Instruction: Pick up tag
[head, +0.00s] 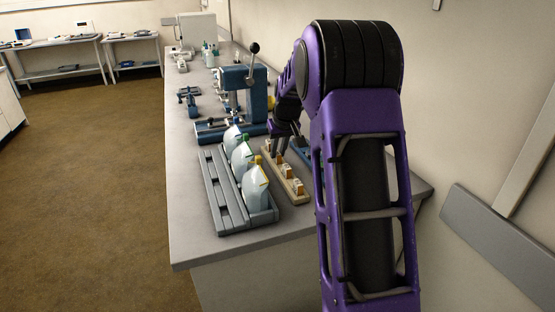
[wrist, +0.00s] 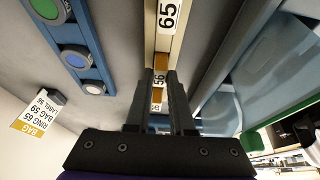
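The tags sit in a row on a pale wooden rack (head: 295,190) on the bench. The wrist view shows a white tag marked 65 (wrist: 168,16) above my fingertips. A tag marked 56 (wrist: 158,79) shows between my fingers, its sides hidden by them. My gripper (head: 277,146) is low over the far part of the rack in the head view. Its two dark fingers (wrist: 160,76) point down, with a narrow gap between them in the wrist view. I cannot tell whether they touch the 56 tag.
A grey rack (head: 222,193) with several capped jugs stands left of the wooden rack. A blue rack (wrist: 84,46) holds green, blue and white discs. A printed card (wrist: 38,112) reads ring 65, bag 59, label 36. A blue press (head: 240,85) stands behind.

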